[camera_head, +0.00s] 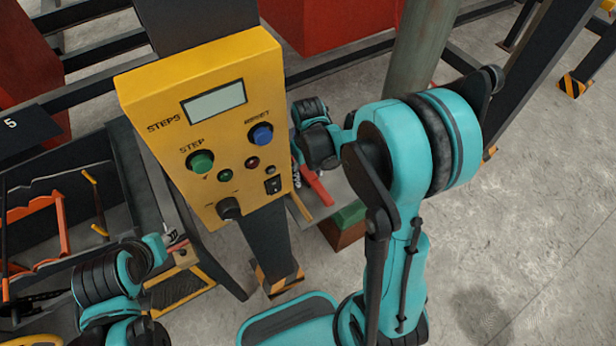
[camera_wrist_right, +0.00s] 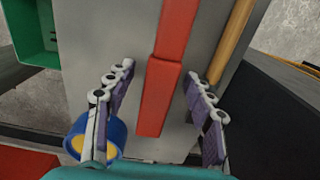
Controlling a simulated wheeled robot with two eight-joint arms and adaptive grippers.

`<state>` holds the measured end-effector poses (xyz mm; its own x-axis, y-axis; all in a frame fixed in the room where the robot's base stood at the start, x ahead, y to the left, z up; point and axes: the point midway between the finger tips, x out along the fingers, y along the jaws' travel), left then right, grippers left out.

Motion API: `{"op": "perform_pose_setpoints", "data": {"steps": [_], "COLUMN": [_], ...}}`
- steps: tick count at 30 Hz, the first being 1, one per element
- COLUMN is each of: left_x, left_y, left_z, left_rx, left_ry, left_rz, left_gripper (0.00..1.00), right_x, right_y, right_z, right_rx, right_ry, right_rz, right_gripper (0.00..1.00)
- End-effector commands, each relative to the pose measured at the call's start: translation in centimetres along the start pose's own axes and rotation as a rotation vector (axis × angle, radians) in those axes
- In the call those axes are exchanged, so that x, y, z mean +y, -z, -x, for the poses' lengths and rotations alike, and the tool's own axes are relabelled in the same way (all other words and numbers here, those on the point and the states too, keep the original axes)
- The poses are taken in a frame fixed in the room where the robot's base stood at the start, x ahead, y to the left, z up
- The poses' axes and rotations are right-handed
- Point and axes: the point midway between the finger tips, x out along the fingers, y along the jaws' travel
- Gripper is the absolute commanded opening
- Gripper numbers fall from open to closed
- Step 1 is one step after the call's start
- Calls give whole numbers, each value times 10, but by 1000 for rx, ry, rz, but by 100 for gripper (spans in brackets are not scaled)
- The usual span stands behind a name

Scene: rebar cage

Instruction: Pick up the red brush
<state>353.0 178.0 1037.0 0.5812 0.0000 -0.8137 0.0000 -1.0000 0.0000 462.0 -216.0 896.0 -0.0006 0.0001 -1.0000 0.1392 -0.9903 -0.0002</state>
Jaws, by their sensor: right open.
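The red brush (camera_head: 315,184) lies on a grey surface behind the yellow control panel, partly hidden by the panel and my right arm in the head view. In the right wrist view its long red handle (camera_wrist_right: 162,95) runs up the picture between the fingers; its far end is out of frame. My right gripper (camera_wrist_right: 158,76) is open, with one finger on each side of the handle and a gap on both sides. In the head view the right gripper (camera_head: 298,176) is mostly hidden. My left gripper (camera_head: 172,238) is at the lower left, small and unclear.
The yellow control panel (camera_head: 200,125) stands close to the right arm. A blue and yellow roll (camera_wrist_right: 110,138) is by the left finger in the wrist view. A wooden handle (camera_wrist_right: 232,42) lies right of the brush. A green bin (camera_wrist_right: 32,40) is at the upper left.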

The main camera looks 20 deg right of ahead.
Motion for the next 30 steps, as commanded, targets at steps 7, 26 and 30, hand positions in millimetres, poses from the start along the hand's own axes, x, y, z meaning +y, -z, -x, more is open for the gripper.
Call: {"op": "perform_pose_setpoints", "data": {"steps": [7,26,30], "left_x": [0,0,0], "left_y": [1,6,13], "left_z": [1,9,19], "left_rx": [0,0,0], "left_ry": [0,0,0], "left_rz": [0,0,0], "left_gripper": [40,40,40], "right_x": [0,0,0], "right_y": [0,0,0], "right_z": [2,22,49], "right_rx": [0,0,0], "right_ry": [0,0,0], "right_rz": [0,0,-1], "right_gripper": [19,0,0]}}
